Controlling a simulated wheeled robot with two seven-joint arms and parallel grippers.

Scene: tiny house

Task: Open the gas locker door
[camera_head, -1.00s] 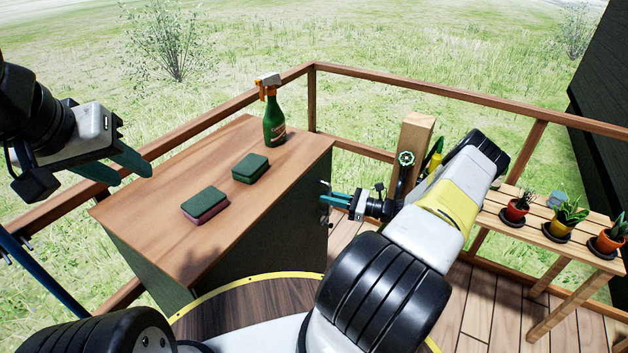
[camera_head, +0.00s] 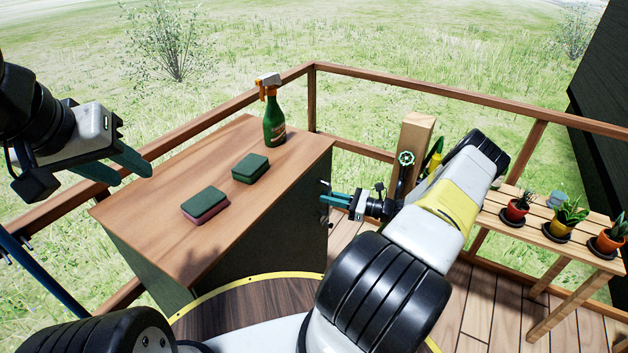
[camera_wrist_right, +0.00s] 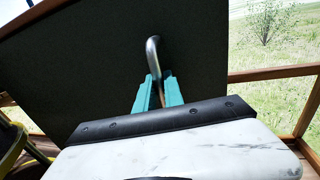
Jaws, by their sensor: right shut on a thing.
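The gas locker (camera_head: 205,222) is a low cabinet with a wooden top and dark sides. Its dark door (camera_wrist_right: 100,75) fills much of the right wrist view and looks closed against the cabinet in the head view. A curved metal handle (camera_wrist_right: 152,52) stands out from the door. My right gripper (camera_wrist_right: 158,88) is shut on the handle, with its teal fingers on either side of it. In the head view the right gripper (camera_head: 334,197) is at the locker's right side. My left gripper (camera_head: 132,168) is open and empty, above the locker's left end.
Two sponges (camera_head: 250,168) and a green spray bottle (camera_head: 274,122) stand on the locker top. A wooden post with a green tap (camera_head: 406,158) is behind my right arm. A slatted plant table (camera_head: 545,232) stands at right. Wooden railing encloses the deck.

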